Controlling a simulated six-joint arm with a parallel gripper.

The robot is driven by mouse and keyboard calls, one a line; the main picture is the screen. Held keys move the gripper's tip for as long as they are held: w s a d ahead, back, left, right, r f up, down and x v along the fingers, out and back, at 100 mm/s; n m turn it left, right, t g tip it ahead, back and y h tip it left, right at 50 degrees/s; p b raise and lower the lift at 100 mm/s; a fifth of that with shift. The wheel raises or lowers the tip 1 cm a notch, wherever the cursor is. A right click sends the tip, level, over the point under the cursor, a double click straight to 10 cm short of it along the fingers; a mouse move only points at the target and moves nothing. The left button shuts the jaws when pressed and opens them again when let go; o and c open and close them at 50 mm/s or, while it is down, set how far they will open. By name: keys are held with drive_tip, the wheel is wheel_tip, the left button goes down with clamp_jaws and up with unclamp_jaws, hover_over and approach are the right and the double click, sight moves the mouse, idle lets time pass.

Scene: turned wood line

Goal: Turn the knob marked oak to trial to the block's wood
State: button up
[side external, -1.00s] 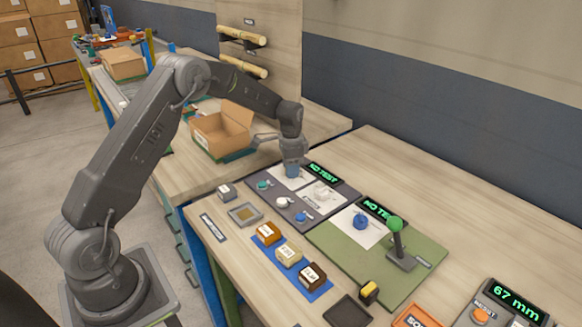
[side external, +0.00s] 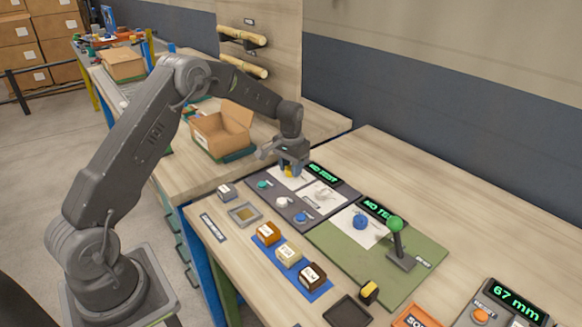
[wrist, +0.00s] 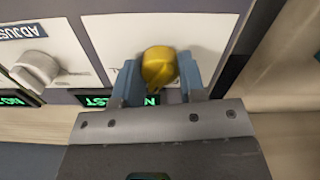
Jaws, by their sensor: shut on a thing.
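My gripper (wrist: 158,80) has its two blue fingers shut on a yellow knob (wrist: 159,66), one on each side. The knob stands on a white plate (wrist: 205,35) on the grey panel. In the side view my gripper (side external: 289,168) is over the far end of the panel, with a bit of the yellow knob (side external: 288,174) showing. Beside it is a white knob (wrist: 38,65) on its own plate, by a label reading ADJUST. Small teal (side external: 264,184), white (side external: 283,201) and blue (side external: 301,216) knobs sit along the panel's near side; their labels are too small to read.
Three labelled wood blocks lie on a blue mat (side external: 316,296). A shallow grey tray (side external: 244,214) lies to their left. A green board (side external: 345,262) holds a green-topped lever (side external: 397,243) and a blue knob (side external: 361,219). An open cardboard box (side external: 222,131) stands behind the panel.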

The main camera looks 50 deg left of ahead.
drive_tip(key=shift+n, duration=0.6)
drive_tip(key=o, duration=0.9)
wheel_tip(320, 180, up, 14)
drive_tip(key=shift+f, duration=0.1)
